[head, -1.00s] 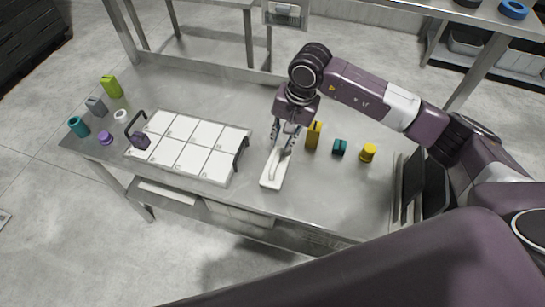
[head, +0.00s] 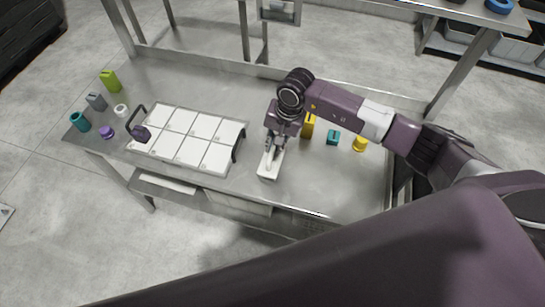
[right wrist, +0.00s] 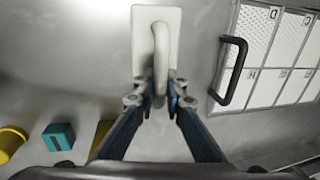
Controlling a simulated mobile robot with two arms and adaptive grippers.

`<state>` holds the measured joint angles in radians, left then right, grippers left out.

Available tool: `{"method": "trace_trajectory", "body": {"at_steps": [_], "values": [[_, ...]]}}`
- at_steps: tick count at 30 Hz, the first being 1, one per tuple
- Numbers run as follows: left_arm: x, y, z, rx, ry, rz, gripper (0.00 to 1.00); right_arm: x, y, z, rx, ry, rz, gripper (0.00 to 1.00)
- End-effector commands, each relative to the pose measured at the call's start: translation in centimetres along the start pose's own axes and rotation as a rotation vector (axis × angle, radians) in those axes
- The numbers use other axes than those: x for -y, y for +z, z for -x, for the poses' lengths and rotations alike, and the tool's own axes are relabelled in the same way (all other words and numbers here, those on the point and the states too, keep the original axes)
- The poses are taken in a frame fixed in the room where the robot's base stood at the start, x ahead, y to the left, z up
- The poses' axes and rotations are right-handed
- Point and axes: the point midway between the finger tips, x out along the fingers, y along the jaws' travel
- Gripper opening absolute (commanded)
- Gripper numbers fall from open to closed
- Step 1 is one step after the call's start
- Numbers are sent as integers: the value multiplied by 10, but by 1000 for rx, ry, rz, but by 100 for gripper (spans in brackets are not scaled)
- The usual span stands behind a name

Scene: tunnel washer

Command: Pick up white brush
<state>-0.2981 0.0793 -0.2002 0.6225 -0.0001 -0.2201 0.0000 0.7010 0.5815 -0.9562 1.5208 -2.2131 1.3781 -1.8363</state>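The white brush (head: 268,173) lies flat on the metal table, right of the white-panelled tray. It has a rectangular white base and a raised white handle. In the right wrist view its base (right wrist: 143,42) is at the top centre, with the handle (right wrist: 160,50) running down toward me. My right gripper (head: 273,143) points down over the brush. In the right wrist view its fingertips (right wrist: 160,90) close in on both sides of the handle and appear to touch it. My left gripper is not in view.
The tray (head: 243,128) with dark handles is left of the brush. Right of my gripper stand a yellow block (head: 308,126), a teal block (head: 333,137) and a yellow cylinder (head: 360,144). Several small items, including a teal cylinder (head: 80,121), stand at the table's left end.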

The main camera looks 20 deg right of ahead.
Motion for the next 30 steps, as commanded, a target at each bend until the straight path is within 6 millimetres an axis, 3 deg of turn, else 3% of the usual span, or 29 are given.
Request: {"method": "trace_trajectory", "body": {"at_steps": [5,14,19,23,30], "values": [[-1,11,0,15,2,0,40,0,0,0,0,0,0,0],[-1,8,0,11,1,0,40,1,-1,2,-1,-2,0,0],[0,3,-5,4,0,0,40,3,-2,13,-4,-3,0,0],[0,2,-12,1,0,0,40,8,-2,34,-6,-5,2,0],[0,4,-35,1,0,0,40,21,-3,99,-9,-7,3,0]]}}
